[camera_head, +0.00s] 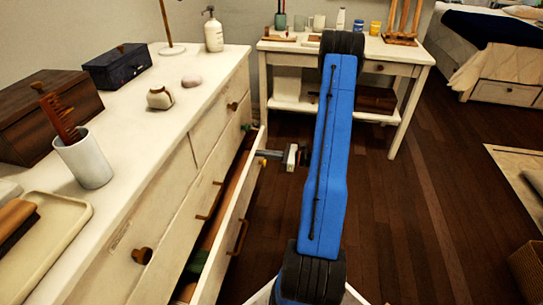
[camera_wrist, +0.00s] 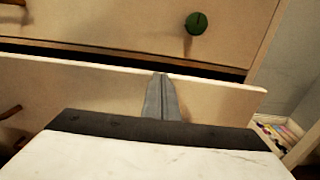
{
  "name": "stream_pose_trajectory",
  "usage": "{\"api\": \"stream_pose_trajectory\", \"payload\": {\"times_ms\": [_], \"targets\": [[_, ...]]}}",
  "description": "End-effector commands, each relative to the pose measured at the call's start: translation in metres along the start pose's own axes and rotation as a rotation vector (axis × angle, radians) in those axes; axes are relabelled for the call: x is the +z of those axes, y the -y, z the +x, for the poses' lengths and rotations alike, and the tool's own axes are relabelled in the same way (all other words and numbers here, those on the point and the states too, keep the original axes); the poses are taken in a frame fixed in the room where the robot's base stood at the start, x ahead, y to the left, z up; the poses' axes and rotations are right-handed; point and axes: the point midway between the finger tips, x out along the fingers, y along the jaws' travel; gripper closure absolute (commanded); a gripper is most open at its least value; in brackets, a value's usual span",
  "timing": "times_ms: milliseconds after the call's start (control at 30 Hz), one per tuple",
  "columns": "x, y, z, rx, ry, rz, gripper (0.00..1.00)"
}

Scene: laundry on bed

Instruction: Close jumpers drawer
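One long drawer (camera_head: 238,205) of the white dresser stands pulled out, with a dark gap behind its front panel and a brown handle (camera_head: 240,236) on its outer face. No readable label shows that it is the jumpers drawer. In the wrist view, the drawer's front panel (camera_wrist: 85,92) crosses the picture below the dark gap. My gripper (camera_head: 262,153) is at the far end of that panel, on its outer side. In the wrist view, its fingers (camera_wrist: 162,88) are together and point at the panel, with nothing between them. I cannot tell whether they touch it.
The dresser top (camera_head: 125,140) holds a white cup (camera_head: 84,160), a wooden box (camera_head: 45,115), a dark blue box (camera_head: 118,66) and a pump bottle (camera_head: 213,33). A white desk (camera_head: 345,50) stands behind.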

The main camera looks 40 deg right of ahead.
Motion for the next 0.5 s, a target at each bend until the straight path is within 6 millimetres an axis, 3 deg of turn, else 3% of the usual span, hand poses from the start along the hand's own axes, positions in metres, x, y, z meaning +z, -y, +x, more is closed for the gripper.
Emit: {"api": "stream_pose_trajectory", "payload": {"times_ms": [200,500], "targets": [[0.000,-0.001,0.030,0.003,0.000,0.000,1.00],[0.000,0.000,0.035,0.000,0.000,0.000,1.00]]}}
